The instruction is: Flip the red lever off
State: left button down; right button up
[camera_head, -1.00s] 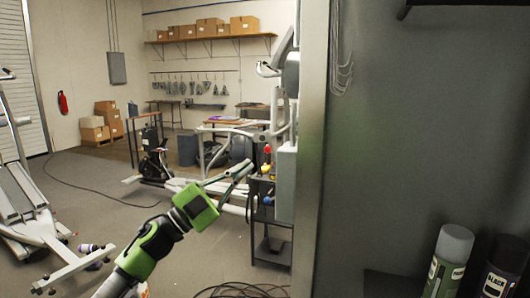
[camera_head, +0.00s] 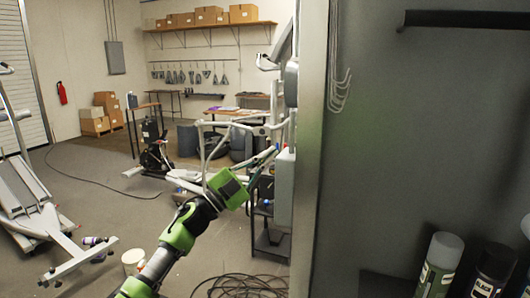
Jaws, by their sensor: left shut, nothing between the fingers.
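My left gripper (camera_head: 270,154) reaches up and right from its green body, with its fingers shut and empty. Its tips are at the left side of a light grey box (camera_head: 284,190) on a post in the middle of the view. I cannot tell whether they touch anything there. The red lever is not clearly visible now; the fingers seem to cover the spot beside the box where a red piece showed before. My right gripper is out of view.
A large grey panel (camera_head: 420,150) fills the right side, with spray cans (camera_head: 440,262) at its foot. A dark stand (camera_head: 270,238) is below the box. Exercise equipment (camera_head: 35,195) stands at left. Coiled cables (camera_head: 240,286) lie on the floor; the floor at middle left is open.

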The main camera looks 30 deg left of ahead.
pick_arm(q)
jog(key=shift+w+a+f, duration=0.15)
jog(key=shift+a+f, duration=0.35)
jog(key=shift+a, duration=0.2)
jog(key=shift+f, duration=0.1)
